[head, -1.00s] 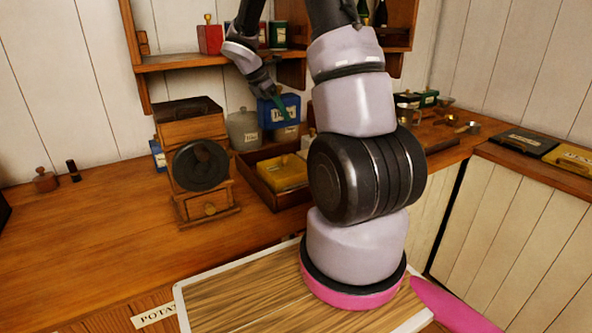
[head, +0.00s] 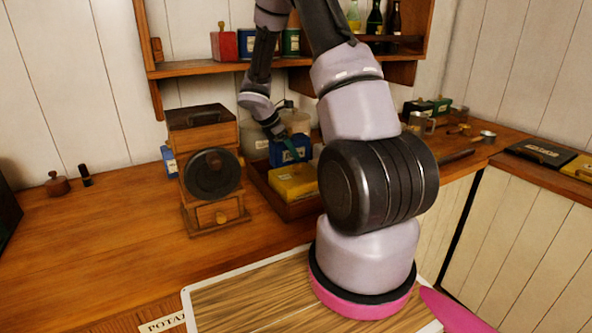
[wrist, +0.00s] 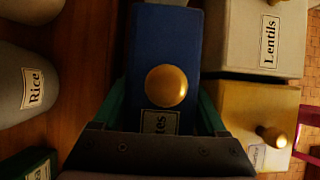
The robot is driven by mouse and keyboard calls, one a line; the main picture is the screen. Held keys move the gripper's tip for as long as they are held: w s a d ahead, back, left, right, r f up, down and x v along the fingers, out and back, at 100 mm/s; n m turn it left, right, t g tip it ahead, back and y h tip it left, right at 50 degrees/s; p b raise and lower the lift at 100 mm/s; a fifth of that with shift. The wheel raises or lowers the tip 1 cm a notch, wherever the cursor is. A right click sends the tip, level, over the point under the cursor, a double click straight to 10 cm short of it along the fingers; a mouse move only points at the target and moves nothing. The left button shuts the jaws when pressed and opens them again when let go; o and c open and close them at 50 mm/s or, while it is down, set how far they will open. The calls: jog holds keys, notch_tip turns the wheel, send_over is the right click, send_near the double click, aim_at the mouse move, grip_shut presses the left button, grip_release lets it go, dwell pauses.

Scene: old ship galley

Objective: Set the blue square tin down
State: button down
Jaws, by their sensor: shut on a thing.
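The blue square tin (head: 289,151) with a pale label is held upright by my gripper at the back of the wooden tray, just behind the yellow tin. In the wrist view the blue tin (wrist: 166,45) shows its round brass knob from above, and its label is partly covered. My gripper (wrist: 163,108) is shut on it, with a green finger on each side. In the head view my gripper (head: 277,130) comes down from above. The tin's base is hidden behind the yellow tin, so I cannot tell whether it touches anything.
The wooden tray (head: 272,202) holds the yellow tin (head: 293,184). Close around are a Rice canister (wrist: 38,88), a Lentils canister (wrist: 266,35) and a green tin (wrist: 28,163). A coffee grinder (head: 204,140) stands left. A shelf (head: 205,69) hangs above. The counter's left is mostly clear.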

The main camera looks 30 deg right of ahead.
jog(key=shift+f, duration=2.65)
grip_release()
jog(key=shift+f, duration=0.15)
